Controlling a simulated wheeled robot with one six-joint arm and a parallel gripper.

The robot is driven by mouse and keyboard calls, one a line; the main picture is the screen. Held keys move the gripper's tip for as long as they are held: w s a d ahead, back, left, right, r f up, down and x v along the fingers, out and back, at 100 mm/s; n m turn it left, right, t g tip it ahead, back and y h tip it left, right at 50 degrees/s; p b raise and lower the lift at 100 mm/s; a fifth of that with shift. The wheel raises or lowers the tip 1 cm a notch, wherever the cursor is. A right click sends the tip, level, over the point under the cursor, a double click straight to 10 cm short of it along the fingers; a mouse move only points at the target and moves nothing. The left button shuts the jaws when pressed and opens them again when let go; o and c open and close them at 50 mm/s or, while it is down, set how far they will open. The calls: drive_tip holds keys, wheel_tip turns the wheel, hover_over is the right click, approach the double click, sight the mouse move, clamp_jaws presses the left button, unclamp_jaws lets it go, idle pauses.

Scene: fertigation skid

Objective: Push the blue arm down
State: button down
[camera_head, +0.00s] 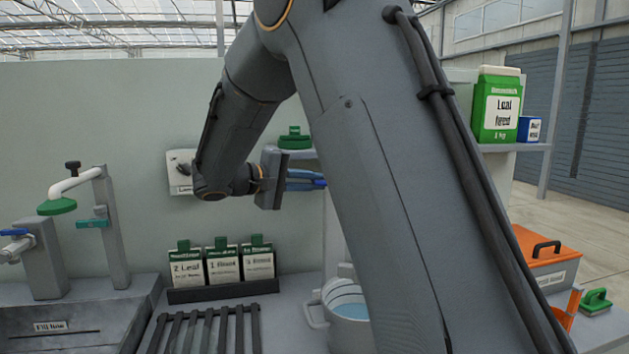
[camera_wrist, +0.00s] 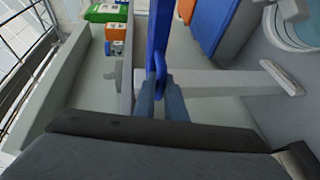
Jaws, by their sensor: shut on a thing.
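My gripper (camera_wrist: 160,92) has its two grey-blue fingers closed around the near end of a bright blue arm (camera_wrist: 159,35) in the wrist view. The blue arm runs away from the fingers toward the top of that picture, with a rounded loop at the grip. In the head view my gripper (camera_head: 303,180) points right at mid-height, and only a small bit of the blue arm (camera_head: 319,182) shows at the fingertips. My own forearm hides the rest of it and what it is mounted on.
At left a sink (camera_head: 75,325) carries a green-headed spout (camera_head: 57,207) and a tap with a small blue lever (camera_head: 14,232). Seed packets (camera_head: 222,264) stand in a rack below my gripper. A bucket (camera_head: 349,308) stands nearby.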

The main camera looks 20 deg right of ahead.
wheel_tip(320, 180, down, 16)
drive_tip(key=b, duration=1)
drive_tip(key=shift+s+f, duration=0.1)
drive_tip(key=shift+f, duration=0.1)
drive_tip(key=c, duration=1.8)
unclamp_jaws()
drive_tip(key=shift+r, duration=0.1)
drive_tip(key=b+v, duration=0.1)
drive_tip(key=v, duration=0.6)
drive_tip(key=shift+a+r, duration=0.1)
drive_tip(key=shift+a, duration=0.35)
